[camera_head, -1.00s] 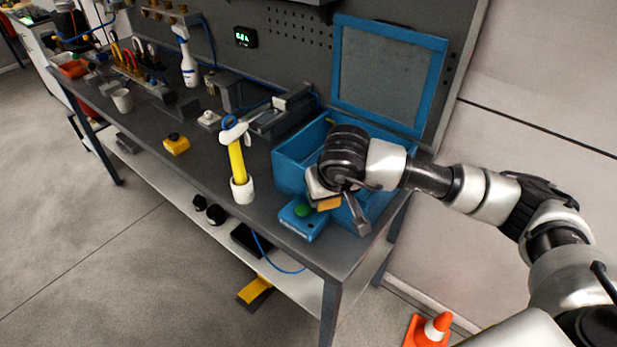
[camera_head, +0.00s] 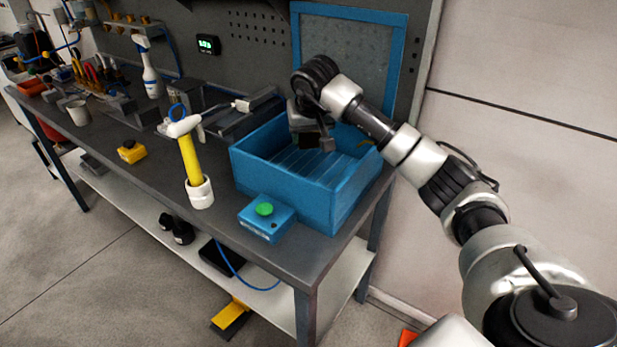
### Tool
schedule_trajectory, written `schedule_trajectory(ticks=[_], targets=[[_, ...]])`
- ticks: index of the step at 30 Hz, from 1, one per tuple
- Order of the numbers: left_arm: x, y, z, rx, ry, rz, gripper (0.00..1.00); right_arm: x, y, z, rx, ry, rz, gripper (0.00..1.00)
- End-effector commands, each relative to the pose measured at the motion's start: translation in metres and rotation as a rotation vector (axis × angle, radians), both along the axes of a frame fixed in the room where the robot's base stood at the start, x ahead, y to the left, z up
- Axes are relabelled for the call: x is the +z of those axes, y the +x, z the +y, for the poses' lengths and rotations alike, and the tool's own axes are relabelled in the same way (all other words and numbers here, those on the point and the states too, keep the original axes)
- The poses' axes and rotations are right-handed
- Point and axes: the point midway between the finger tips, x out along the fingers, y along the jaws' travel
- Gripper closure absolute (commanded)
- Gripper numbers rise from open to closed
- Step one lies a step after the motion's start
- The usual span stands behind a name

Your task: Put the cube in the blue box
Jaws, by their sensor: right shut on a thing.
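The blue box (camera_head: 345,204) stands open at the right end of the workbench, and its slatted floor shows. My right gripper (camera_head: 312,143) is over the box, pointing down, with its dark fingers near the box's back half. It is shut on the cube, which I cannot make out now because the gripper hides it. I cannot tell how far the fingers are above the box floor. My left gripper is out of view.
A blue button box (camera_head: 266,218) with a green button sits in front of the blue box. A yellow block (camera_head: 131,151) lies farther left. A blue-framed panel (camera_head: 352,50) rises behind.

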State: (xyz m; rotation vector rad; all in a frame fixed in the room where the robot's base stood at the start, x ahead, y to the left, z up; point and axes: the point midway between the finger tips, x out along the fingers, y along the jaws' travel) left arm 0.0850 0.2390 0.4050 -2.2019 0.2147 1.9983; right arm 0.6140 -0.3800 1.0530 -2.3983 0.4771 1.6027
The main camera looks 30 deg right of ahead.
Motion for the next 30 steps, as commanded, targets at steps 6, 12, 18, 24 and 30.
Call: schedule_trajectory(ticks=[6, 12, 18, 24, 30], targets=[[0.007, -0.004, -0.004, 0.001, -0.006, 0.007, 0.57, -0.039, -0.001, 0.000, 0.000, 0.001, 0.003, 0.78], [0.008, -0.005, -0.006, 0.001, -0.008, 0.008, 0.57, -0.055, 0.000, 0.000, 0.000, 0.000, 0.001, 0.78], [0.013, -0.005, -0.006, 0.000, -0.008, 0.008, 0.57, -0.082, -0.001, 0.001, 0.002, 0.003, 0.002, 0.78], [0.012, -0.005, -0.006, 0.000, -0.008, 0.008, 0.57, -0.087, 0.000, 0.000, 0.000, -0.001, -0.002, 0.78], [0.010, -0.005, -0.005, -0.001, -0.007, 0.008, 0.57, -0.091, 0.000, 0.000, 0.001, 0.000, 0.000, 0.45]])
